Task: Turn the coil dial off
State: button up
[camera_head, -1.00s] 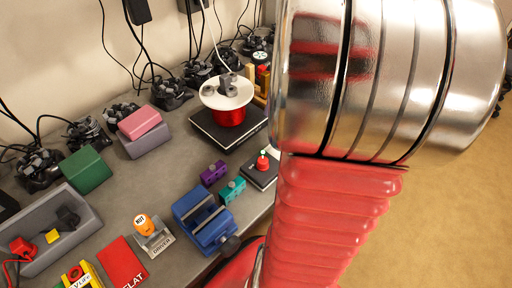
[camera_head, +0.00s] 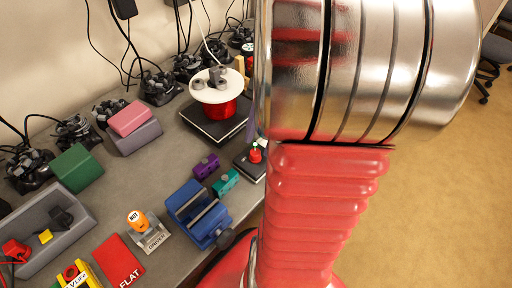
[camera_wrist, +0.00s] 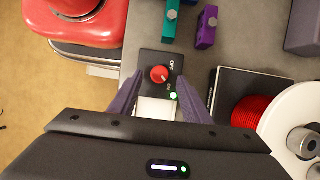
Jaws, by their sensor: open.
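The coil dial is a red knob (camera_wrist: 159,74) on a small black box (camera_wrist: 160,62) with "OFF" and "ON" labels. A green light glows on the box near the "ON" label. In the wrist view my gripper (camera_wrist: 160,92) is open, with one grey finger on each side of the lower part of the box; the knob lies between and just beyond the fingertips. I cannot tell whether the fingers touch anything. In the head view the red knob (camera_head: 255,155) shows at the bench edge, partly beside my arm, which hides my gripper.
A red coil (camera_head: 219,108) under a white disc (camera_head: 216,86) stands on a black base (camera_head: 205,124) behind the dial box. Purple (camera_head: 206,166) and teal (camera_head: 225,182) blocks and a blue vise (camera_head: 197,212) sit nearby. The floor lies to the right.

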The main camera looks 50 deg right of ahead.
aim_at(256, 151)
jog(key=shift+x, duration=1.55)
jog(key=shift+c, duration=0.6)
jog(key=c, duration=0.9)
jog(key=shift+a, duration=0.15)
